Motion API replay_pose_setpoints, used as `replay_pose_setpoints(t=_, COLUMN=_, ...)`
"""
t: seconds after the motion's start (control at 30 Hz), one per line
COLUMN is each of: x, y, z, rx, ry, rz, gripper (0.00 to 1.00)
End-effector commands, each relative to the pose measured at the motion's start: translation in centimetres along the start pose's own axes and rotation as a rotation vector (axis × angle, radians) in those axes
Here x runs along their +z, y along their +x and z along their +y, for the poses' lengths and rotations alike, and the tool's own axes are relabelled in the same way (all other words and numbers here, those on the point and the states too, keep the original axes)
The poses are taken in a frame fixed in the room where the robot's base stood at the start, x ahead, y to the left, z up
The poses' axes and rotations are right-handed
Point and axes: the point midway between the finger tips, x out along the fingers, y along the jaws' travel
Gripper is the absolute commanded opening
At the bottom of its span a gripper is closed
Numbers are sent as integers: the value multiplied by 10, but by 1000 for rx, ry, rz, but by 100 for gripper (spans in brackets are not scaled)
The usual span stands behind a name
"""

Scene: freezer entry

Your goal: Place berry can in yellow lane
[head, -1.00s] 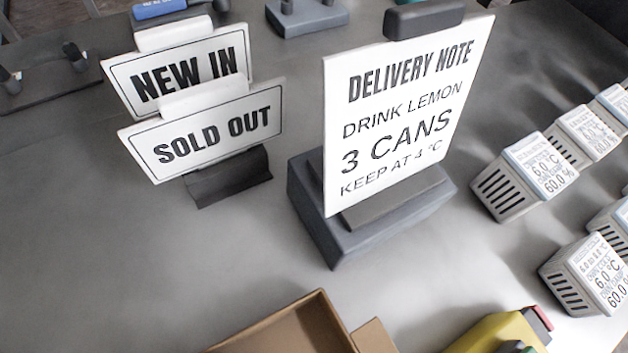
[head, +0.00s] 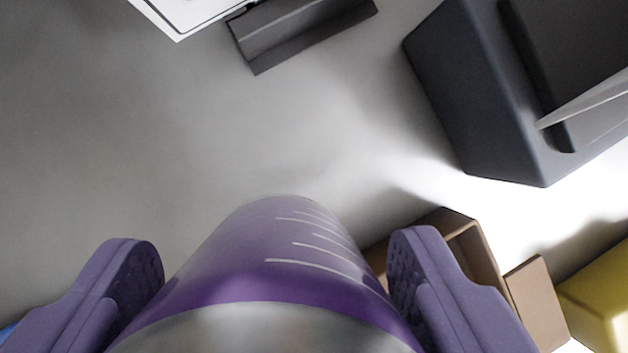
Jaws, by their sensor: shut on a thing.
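The berry can (head: 290,245) is purple with thin pale lines on its side and a silvery metal end nearest the camera. It sits at the bottom middle of the head view. My gripper (head: 265,275) has its two purple fingers on either side of the can and is shut on it. The can's far end points up the picture towards the grey surface; whether it touches that surface I cannot tell. No yellow lane can be made out for certain.
A cardboard box (head: 470,245) stands just right of my right finger. A yellow object (head: 605,300) lies at the right edge. A dark grey stand (head: 480,90) is at the upper right, and a dark sign base (head: 300,30) at the top.

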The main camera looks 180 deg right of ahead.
Motion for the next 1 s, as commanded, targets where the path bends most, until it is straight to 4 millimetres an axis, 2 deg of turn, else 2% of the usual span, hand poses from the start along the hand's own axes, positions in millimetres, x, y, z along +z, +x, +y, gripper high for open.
replay_pose_setpoints(t=0.03, x=6, y=14, z=1, rx=1, ry=1, rz=-2, gripper=21)
replay_pose_setpoints(t=0.1, x=10, y=24, z=1, rx=1, ry=0, rz=0, gripper=21)
replay_pose_setpoints(t=0.27, x=14, y=36, z=0, rx=0, ry=0, rz=1, gripper=21)
replay_pose_setpoints(t=0.47, x=26, y=64, z=1, rx=1, ry=2, rz=-1, gripper=21)
replay_pose_setpoints(t=0.83, x=28, y=68, z=0, rx=0, ry=0, rz=2, gripper=21)
replay_pose_setpoints(t=0.87, x=28, y=69, z=0, rx=0, ry=0, rz=1, gripper=76)
replay_pose_setpoints(t=0.97, x=28, y=68, z=0, rx=0, ry=0, rz=1, gripper=99)
replay_pose_setpoints(t=1.0, x=28, y=68, z=0, rx=0, ry=0, rz=1, gripper=99)
